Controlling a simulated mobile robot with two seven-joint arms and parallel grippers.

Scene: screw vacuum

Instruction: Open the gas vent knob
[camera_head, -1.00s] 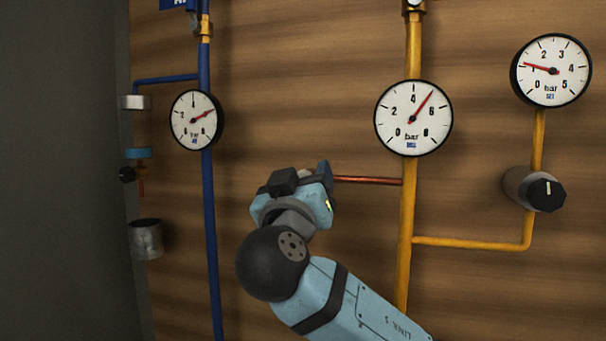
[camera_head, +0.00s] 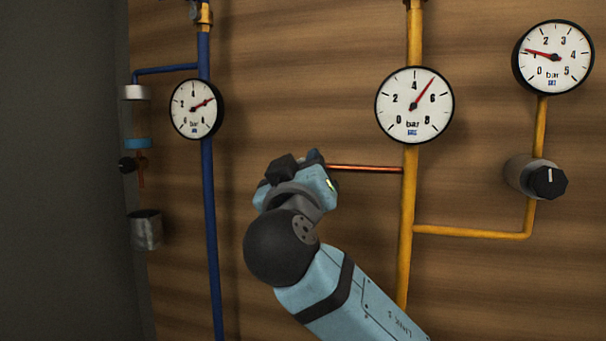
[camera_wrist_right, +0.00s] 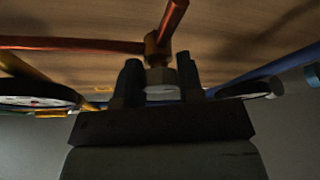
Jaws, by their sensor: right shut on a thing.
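In the right wrist view a small pale knob (camera_wrist_right: 161,84) sits under a brass fitting (camera_wrist_right: 157,50) where copper pipes meet. The two dark fingers of my right gripper (camera_wrist_right: 160,76) stand on either side of the knob, and the gripper is shut on it. In the head view my right arm comes in from below, with its wrist at the left end of a thin copper pipe (camera_head: 365,169). There the wrist hides the knob and the fingertips. My left gripper is not in view.
The copper pipe joins a yellow gas pipe (camera_head: 408,200) with a round gauge (camera_head: 414,106). To the right are another gauge (camera_head: 552,57) and a black knob (camera_head: 549,182). A blue pipe (camera_head: 210,235) with a gauge (camera_head: 196,108) and a metal cup (camera_head: 145,230) are left.

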